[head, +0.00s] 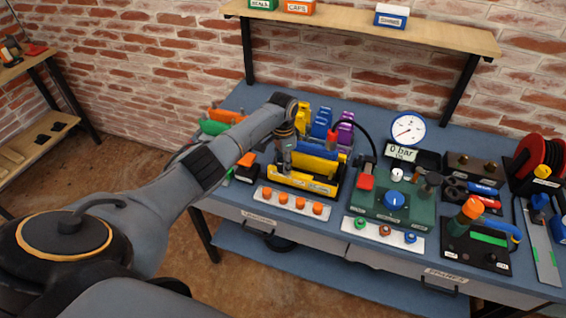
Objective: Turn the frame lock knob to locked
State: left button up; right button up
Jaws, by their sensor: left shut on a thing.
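A yellow test frame (318,186) with a blue bar (316,151) stands on the blue workbench, left of the middle. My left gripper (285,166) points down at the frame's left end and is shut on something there. This seems to be the frame lock knob, but the fingers hide it, so its shape and how far it is turned cannot be told. My right gripper is not in view.
A green pump unit (393,206) with a blue knob and a pressure gauge (408,129) stands to the right. A strip with orange knobs (291,201) lies in front of the frame. Blue and purple blocks stand behind it. A shelf (380,28) hangs above.

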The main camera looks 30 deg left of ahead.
pick_arm(q)
jog(key=shift+m, duration=0.3)
jog(key=o, duration=1.2)
jog(key=shift+r, duration=0.1)
notch_tip(320, 180, up, 12)
